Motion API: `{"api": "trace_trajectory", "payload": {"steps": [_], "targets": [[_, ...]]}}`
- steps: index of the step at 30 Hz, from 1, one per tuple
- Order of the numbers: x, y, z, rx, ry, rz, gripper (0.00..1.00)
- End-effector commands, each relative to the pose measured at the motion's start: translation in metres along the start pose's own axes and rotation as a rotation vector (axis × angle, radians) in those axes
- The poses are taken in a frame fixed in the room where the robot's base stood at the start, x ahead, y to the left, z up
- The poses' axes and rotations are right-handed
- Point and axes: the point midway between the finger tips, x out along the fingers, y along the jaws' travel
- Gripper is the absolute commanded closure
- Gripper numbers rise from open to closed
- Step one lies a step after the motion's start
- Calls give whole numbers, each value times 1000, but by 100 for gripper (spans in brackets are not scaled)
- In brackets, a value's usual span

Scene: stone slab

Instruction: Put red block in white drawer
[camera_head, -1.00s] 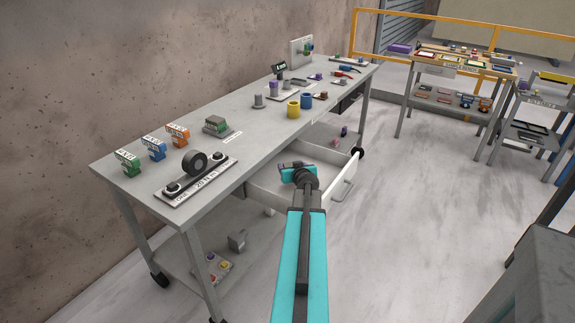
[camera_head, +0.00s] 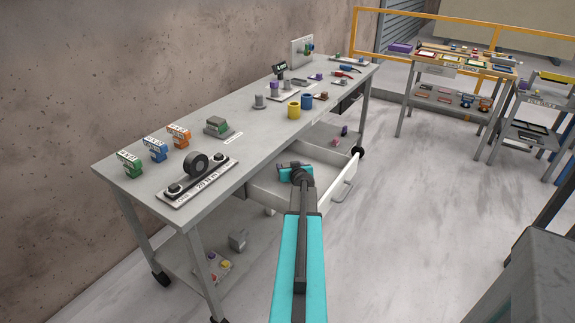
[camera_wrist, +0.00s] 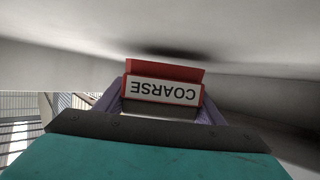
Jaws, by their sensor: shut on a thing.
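The white drawer (camera_head: 343,183) is pulled open from under the grey workbench, with its handle facing right. My gripper (camera_head: 293,166) is inside the drawer opening in the head view, and its fingers are hidden there behind the arm. In the wrist view my gripper (camera_wrist: 160,112) is shut on the red block (camera_wrist: 165,69). The block carries a white label reading COARSE, upside down in this view. A pale surface with a dark shadow lies close beyond the block. I cannot tell whether the block touches it.
The workbench top (camera_head: 225,165) is just above and left of the drawer. Open floor lies to the right.

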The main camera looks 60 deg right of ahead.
Motion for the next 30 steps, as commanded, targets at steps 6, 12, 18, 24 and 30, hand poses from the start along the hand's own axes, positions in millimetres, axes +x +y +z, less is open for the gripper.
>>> {"api": "trace_trajectory", "payload": {"steps": [6,12,18,24,30], "targets": [[5,1,-3,0,1,1,68],[20,2,-11,0,1,2,68],[35,2,-14,1,0,2,68],[37,2,-3,1,0,2,68],[37,2,-3,1,1,2,68]]}}
